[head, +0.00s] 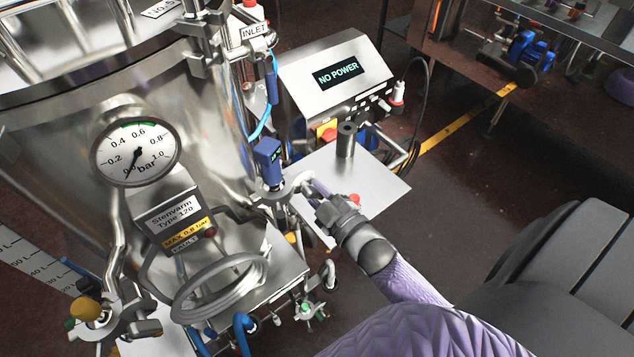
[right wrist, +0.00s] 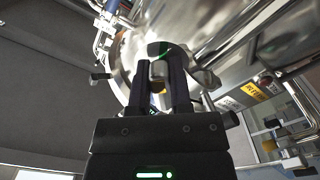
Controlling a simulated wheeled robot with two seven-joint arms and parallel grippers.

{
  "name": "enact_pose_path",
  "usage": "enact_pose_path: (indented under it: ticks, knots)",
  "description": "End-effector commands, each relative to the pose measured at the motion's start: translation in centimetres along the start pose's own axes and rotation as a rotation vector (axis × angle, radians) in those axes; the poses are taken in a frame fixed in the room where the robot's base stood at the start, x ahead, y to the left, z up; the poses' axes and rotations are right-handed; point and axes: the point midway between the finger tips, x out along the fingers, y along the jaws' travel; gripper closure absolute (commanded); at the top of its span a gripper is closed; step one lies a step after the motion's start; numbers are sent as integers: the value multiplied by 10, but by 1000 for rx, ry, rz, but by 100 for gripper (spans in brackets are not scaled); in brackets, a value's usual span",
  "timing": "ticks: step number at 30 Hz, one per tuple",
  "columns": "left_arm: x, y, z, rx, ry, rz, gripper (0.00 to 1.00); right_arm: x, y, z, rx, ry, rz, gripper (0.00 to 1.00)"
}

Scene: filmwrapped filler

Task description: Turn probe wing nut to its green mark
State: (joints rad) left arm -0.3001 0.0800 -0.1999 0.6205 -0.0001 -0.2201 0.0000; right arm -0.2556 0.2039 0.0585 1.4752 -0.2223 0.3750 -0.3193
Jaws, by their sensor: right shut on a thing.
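The probe (head: 268,160) is a blue block with a small lit display. It stands upright at the vessel's side above a silver clamp ring. My right gripper (head: 304,189) reaches in from the right at this clamp, just below and right of the probe. In the right wrist view, its two dark fingers (right wrist: 162,75) close around a small grey metal piece, the wing nut (right wrist: 158,69). A green strip (right wrist: 166,52) shows on the dark curved part just beyond the fingertips. In the head view the fingers hide the nut. My left gripper is not in view.
A pressure gauge (head: 137,153) reads near zero on the steel vessel (head: 60,150). A control box (head: 335,75) reads "NO POWER" behind a steel shelf (head: 375,190). A coiled metal tube (head: 220,290) and valves crowd the front.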

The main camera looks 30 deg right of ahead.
Motion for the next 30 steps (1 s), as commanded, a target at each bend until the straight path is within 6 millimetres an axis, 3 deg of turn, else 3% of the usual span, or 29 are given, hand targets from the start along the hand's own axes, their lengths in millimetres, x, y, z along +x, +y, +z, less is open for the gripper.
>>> enact_pose_path:
  ticks: [12, 30]
  knots:
    - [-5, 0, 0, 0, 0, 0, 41, 0, -2, 0, 187, -1, -1, 100]
    - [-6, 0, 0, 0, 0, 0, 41, 0, -3, 0, 216, -2, -2, 100]
